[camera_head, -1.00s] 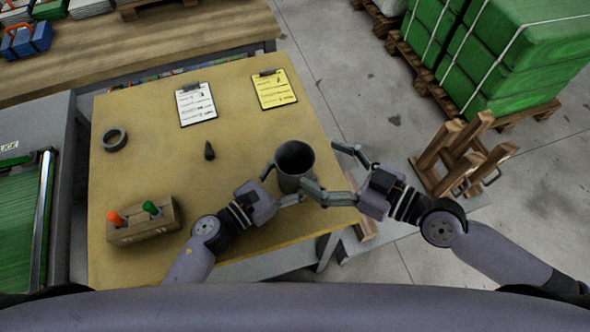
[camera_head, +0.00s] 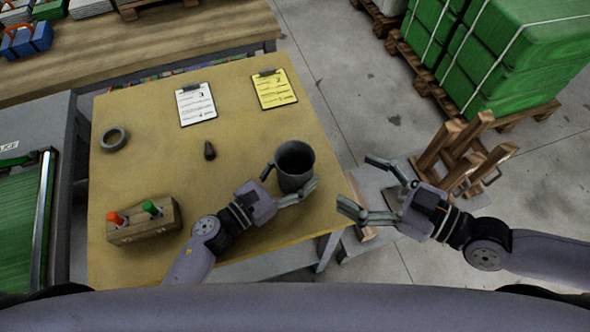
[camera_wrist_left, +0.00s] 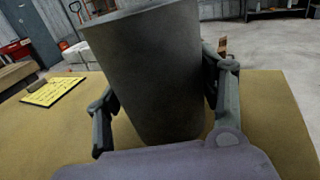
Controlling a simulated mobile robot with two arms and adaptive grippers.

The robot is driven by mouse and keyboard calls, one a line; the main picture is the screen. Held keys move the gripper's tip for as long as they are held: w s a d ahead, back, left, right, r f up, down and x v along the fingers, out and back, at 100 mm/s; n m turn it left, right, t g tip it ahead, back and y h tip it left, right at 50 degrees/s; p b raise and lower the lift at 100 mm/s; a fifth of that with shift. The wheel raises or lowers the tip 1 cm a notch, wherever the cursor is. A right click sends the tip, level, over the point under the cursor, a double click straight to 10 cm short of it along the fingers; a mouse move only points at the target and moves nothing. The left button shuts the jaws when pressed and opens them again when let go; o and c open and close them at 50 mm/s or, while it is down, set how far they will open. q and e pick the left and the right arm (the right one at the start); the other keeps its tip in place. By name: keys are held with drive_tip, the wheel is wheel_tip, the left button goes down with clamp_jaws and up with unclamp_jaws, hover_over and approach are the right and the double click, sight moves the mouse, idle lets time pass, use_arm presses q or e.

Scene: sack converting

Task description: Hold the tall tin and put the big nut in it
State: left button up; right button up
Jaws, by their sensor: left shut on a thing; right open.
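The tall tin (camera_head: 295,165) is a dark grey, open-topped cup near the table's right edge. My left gripper (camera_head: 289,182) is shut around its sides. The tin also fills the middle of the left wrist view (camera_wrist_left: 155,75), a finger on either side; I cannot tell if its base touches the table. A dark grey ring (camera_head: 114,140), which looks like the big nut, lies flat at the table's left, far from both grippers. My right gripper (camera_head: 357,186) is open and empty, to the right of the tin and apart from it.
On the yellow table (camera_head: 240,120) are a white clipboard (camera_head: 196,104), a yellow clipboard (camera_head: 274,90), a small dark pear-shaped thing (camera_head: 209,151) and a wooden block (camera_head: 144,222) with orange and green handles. A wooden rack (camera_head: 462,160) stands on the right.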

use_arm(q)
drive_tip(key=o, duration=1.2)
drive_tip(key=shift+o, duration=0.2)
